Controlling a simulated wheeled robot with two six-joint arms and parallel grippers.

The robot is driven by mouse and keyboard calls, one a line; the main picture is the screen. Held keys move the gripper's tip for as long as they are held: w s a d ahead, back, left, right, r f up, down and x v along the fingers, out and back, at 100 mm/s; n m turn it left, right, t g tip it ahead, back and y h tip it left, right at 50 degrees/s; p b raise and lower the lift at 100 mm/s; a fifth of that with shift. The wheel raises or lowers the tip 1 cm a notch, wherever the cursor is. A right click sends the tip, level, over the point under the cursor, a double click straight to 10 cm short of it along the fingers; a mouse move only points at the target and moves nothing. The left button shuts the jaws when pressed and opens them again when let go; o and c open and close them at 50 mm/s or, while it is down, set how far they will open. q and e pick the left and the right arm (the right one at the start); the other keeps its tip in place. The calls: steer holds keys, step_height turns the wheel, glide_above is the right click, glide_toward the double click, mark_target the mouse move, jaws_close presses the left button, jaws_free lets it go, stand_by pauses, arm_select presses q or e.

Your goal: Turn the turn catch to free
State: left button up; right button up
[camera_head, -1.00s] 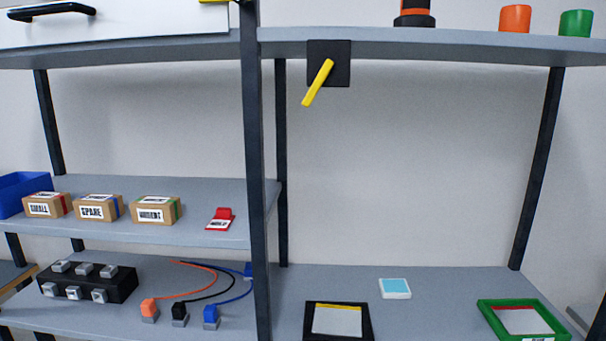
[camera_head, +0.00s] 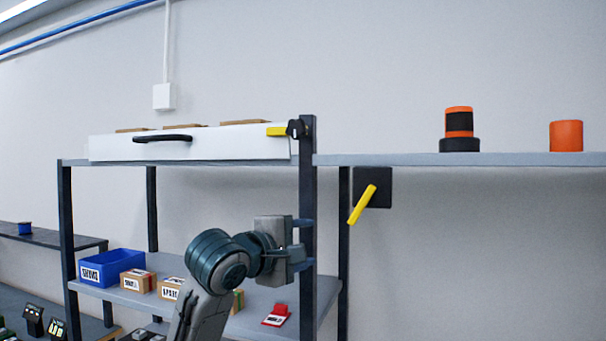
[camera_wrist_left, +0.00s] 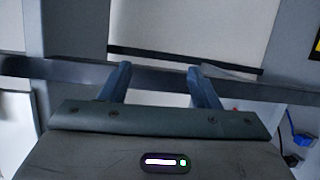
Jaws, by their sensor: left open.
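A yellow catch (camera_head: 277,131) lies level across the right end of the white drawer front (camera_head: 200,146), with its black pivot (camera_head: 297,129) at the top of the dark post. A second yellow lever (camera_head: 362,203) hangs slanted on a black plate (camera_head: 376,181) below the right shelf. I cannot tell from looks alone which is the turn catch. My left gripper (camera_head: 306,243) is open and points right, below the drawer and in front of or beside the dark post (camera_head: 308,195). In the left wrist view its two fingers (camera_wrist_left: 158,80) are apart with nothing visible between them. My right gripper is not in view.
A blue bin (camera_head: 112,267), cardboard boxes (camera_head: 138,281) and a red item (camera_head: 277,314) stand on the lower shelf. An orange-black cylinder (camera_head: 459,130) and an orange cup (camera_head: 566,136) stand on the upper right shelf (camera_head: 420,159). The space right of the slanted lever is clear.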

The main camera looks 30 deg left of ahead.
arm_select(q)
steer(key=s+a+r+n+t, duration=0.2)
steer(key=s+r+n, duration=0.15)
steer(key=r, duration=0.65)
steer(key=n+t, duration=0.2)
glide_toward(293, 130)
steer(key=shift+h, duration=0.3)
steer(key=p+x, duration=0.6)
steer(key=x, duration=0.4)
steer(key=shift+a+r, duration=0.15)
steer(key=shift+w+p, duration=0.3)
steer(key=shift+w, duration=0.1)
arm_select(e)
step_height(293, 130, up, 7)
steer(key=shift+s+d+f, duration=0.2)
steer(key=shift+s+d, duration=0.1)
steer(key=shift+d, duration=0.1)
arm_select(q)
jaws_close()
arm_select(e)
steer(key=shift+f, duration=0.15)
